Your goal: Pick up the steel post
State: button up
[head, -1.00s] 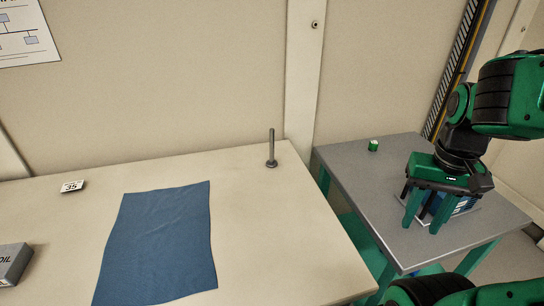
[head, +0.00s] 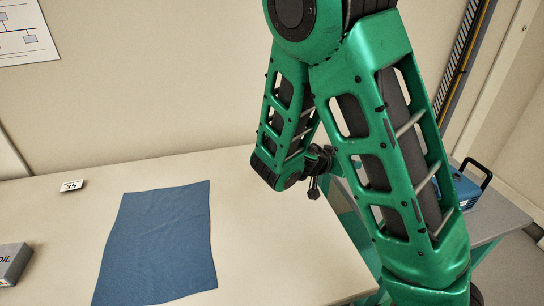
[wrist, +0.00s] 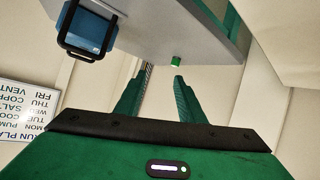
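The steel post does not show in either view now. In the head view my own arm covers the back right of the cream table (head: 70,230), where the post stood upright a second ago. In the wrist view my gripper (wrist: 158,80) has its two green fingers apart with nothing between them.
A blue cloth (head: 155,240) lies on the cream table. A small number card (head: 72,185) and a grey box (head: 12,264) are at its left. A blue case with a black handle (head: 462,190) stands on the grey side table (head: 505,218).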

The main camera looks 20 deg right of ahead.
jog(key=w+a+n+t+y, duration=0.25)
jog(key=w+a+t, duration=0.25)
jog(key=a, duration=0.7)
jog(key=w+a+n+t+y, duration=0.25)
jog(key=w+a+t, duration=0.3)
jog(key=a, duration=0.55)
jog(key=w+d+r+h, duration=0.1)
jog(key=w+d, duration=0.3)
jog(key=w, duration=0.4)
jog(key=shift+w+d+n, duration=0.15)
jog(key=shift+w+n, duration=0.05)
jog(key=shift+n, duration=0.2)
grip_shut()
